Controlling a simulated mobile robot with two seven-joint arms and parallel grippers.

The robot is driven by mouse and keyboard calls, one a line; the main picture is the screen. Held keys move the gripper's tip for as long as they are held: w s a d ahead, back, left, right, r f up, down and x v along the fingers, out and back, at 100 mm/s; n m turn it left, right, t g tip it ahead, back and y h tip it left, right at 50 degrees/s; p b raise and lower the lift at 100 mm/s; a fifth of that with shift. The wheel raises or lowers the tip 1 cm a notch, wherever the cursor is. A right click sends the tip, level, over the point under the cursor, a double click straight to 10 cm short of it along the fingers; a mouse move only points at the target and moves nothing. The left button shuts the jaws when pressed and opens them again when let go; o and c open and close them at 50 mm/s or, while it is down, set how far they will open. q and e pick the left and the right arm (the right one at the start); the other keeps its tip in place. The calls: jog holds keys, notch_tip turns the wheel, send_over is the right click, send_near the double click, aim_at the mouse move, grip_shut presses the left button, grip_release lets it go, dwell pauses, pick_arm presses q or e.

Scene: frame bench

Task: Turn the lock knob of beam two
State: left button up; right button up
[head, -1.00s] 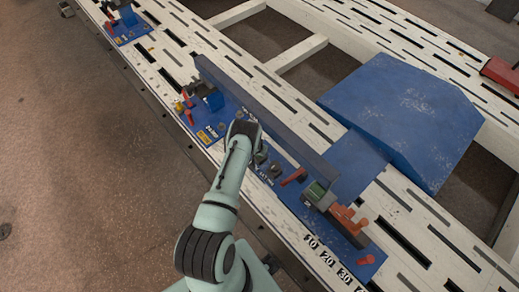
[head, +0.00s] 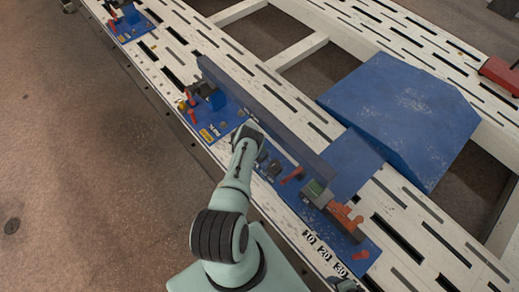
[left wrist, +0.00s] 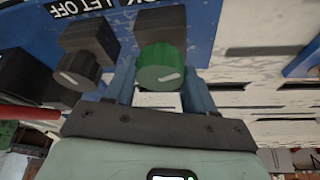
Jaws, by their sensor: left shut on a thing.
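In the left wrist view a round green knob (left wrist: 161,67) with a pale mark sits on a dark block on a blue plate. My left gripper (left wrist: 161,84) has one finger on each side of it and is shut on it. Beside it, to the left, is a dark knob (left wrist: 77,70) near the lettering "LET OFF". In the head view my left gripper (head: 249,131) is over the blue plate (head: 227,112) in front of the long blue-grey beam (head: 265,109); the green knob is hidden there. My right gripper is not in view.
A red lever (head: 291,175) and an orange clamp (head: 343,214) are on the bench to the right of my gripper. A large blue block (head: 400,115) lies behind the beam. Another blue plate (head: 131,27) is at the far left. Bare floor lies at the left.

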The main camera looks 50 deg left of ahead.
pick_arm(q)
jog(key=shift+w+m, duration=0.1)
jog(key=shift+m, duration=0.2)
dwell(0.4)
jog(key=o, duration=1)
jog(key=shift+o, duration=0.2)
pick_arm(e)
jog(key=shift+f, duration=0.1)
pick_arm(q)
jog(key=shift+s+a+r, duration=0.15)
jog(key=shift+s+r, duration=0.1)
jog(key=shift+r, duration=0.2)
jog(key=v, duration=1.2)
jog(key=shift+r+b, duration=0.2)
jog(key=shift+b, duration=0.25)
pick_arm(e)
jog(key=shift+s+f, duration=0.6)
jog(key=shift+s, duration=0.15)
pick_arm(q)
jog(key=shift+w, duration=0.15)
